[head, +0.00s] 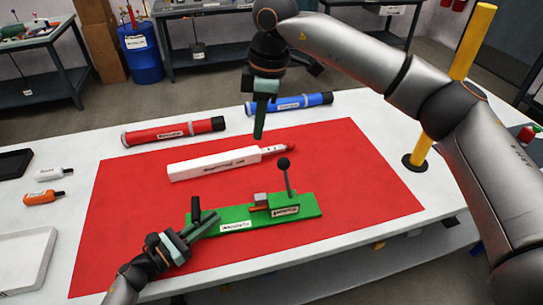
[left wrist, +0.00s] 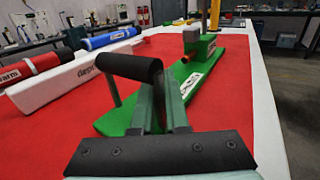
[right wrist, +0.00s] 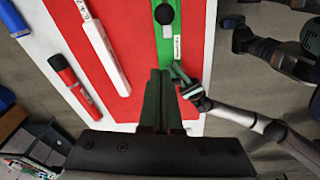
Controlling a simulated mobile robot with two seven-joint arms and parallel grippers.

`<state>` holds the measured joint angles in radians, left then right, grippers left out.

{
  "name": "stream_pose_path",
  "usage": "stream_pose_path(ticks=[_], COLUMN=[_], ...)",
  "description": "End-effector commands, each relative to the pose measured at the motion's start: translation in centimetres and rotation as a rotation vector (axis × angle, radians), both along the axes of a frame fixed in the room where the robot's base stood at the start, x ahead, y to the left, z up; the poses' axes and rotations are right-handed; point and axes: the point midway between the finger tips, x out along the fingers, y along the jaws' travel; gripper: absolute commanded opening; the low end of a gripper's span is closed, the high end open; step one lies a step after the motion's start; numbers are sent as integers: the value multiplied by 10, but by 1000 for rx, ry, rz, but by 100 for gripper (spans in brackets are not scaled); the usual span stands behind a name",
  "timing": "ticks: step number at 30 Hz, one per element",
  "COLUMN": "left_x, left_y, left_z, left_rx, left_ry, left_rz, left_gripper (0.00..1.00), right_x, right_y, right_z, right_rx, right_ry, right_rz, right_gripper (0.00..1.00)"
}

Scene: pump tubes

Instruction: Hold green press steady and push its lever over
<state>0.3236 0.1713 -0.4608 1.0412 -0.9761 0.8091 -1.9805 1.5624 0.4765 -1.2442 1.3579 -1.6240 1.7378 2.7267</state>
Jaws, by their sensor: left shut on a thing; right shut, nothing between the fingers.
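The green press (head: 240,222) lies on the red mat near its front edge, with a grey block on it. Its lever (head: 288,182) stands nearly upright, topped by a black ball knob (head: 283,163). The knob also shows at the top of the right wrist view (right wrist: 165,14). My left gripper (head: 203,222) is shut at the press's left end, by the black handle (left wrist: 130,67). My right gripper (head: 259,135) is shut and empty, pointing down above the mat, up and left of the knob in the head view.
A long white box (head: 215,165) lies behind the press. A red tube (head: 172,132) and a blue tube (head: 290,104) lie at the table's back. A yellow post (head: 462,80) stands at right, beyond my right arm. Small bottles (head: 50,198) and trays are at left. The mat's right side is clear.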

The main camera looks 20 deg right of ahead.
Motion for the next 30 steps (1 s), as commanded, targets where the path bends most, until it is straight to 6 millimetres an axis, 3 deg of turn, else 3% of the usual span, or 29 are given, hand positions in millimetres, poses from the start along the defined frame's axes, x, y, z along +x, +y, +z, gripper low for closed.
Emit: stream_pose_path(ticks=[8,20,24,30], left_x=[0,0,0,0], left_y=[0,1,1,1], left_z=[-1,-1,-1,-1], left_rx=[1,1,2,2], left_ry=[0,0,1,1], left_rz=[1,1,1,1], left_gripper=[0,0,0,0], right_x=[1,7,1,-3], right_y=[3,13,-10,-24], right_z=[-21,-104,-95,-92], right_rx=[-1,-2,0,0], right_ry=[3,3,-1,-1], right_rz=[2,2,-1,1], right_gripper=[0,0,0,0])
